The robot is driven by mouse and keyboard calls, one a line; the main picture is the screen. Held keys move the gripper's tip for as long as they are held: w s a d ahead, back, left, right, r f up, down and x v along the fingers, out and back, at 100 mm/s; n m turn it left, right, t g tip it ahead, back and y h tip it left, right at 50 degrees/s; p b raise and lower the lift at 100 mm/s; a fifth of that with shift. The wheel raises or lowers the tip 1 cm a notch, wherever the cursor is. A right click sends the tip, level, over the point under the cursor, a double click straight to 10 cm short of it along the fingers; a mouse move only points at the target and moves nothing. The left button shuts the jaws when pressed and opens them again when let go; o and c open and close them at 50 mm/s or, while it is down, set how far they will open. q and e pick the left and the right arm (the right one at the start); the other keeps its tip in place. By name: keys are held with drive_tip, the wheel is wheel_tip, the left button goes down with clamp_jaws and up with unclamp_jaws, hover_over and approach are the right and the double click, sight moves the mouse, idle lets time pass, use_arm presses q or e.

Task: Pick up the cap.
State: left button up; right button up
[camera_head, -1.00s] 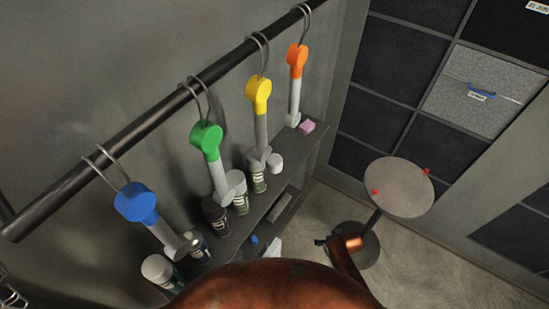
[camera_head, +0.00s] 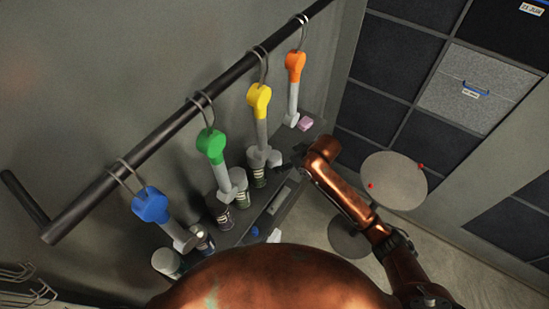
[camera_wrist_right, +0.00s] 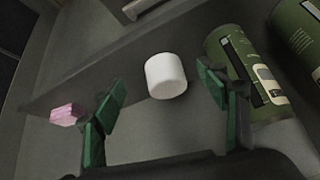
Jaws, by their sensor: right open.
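A short white cap (camera_wrist_right: 165,76) stands on the dark shelf in the right wrist view, with its rounded top showing. It also shows in the head view as a small white shape (camera_head: 274,158) below the yellow-headed hanging tool. My right gripper (camera_wrist_right: 162,92) is open, and its green fingers stand apart with the cap lying between them in the picture, apart from both. Whether the cap is within finger depth I cannot tell. In the head view my right gripper (camera_head: 298,156) is dark and small, just right of the cap. My left gripper is out of view.
Green labelled cans (camera_wrist_right: 246,72) stand close to the right finger. A pink block (camera_wrist_right: 67,114) lies beyond the left finger. Blue, green, yellow and orange-headed tools hang from a dark rail (camera_head: 180,122) above the shelf. A round grey stool (camera_head: 394,180) stands at right.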

sight(275, 156)
drive_tip(key=shift+n, duration=0.3)
drive_tip(key=w+a, duration=0.1)
drive_tip(key=w+a+r, duration=0.1)
drive_tip(key=w, duration=0.1)
drive_tip(key=shift+a+r+p, duration=0.1)
drive_tip(key=shift+a+p, duration=0.2)
drive_tip(key=shift+a, duration=0.1)
drive_tip(key=p+x, duration=0.1)
drive_tip(key=x, duration=0.3)
drive_tip(key=shift+w+a+p, duration=0.1)
drive_tip(key=shift+a+p, duration=0.15)
drive_tip(key=shift+p, duration=0.05)
drive_tip(key=shift+w+a+f, duration=0.2)
drive_tip(key=shift+f, duration=0.35)
drive_tip(key=shift+c, duration=0.5)
drive_tip(key=c, duration=0.7)
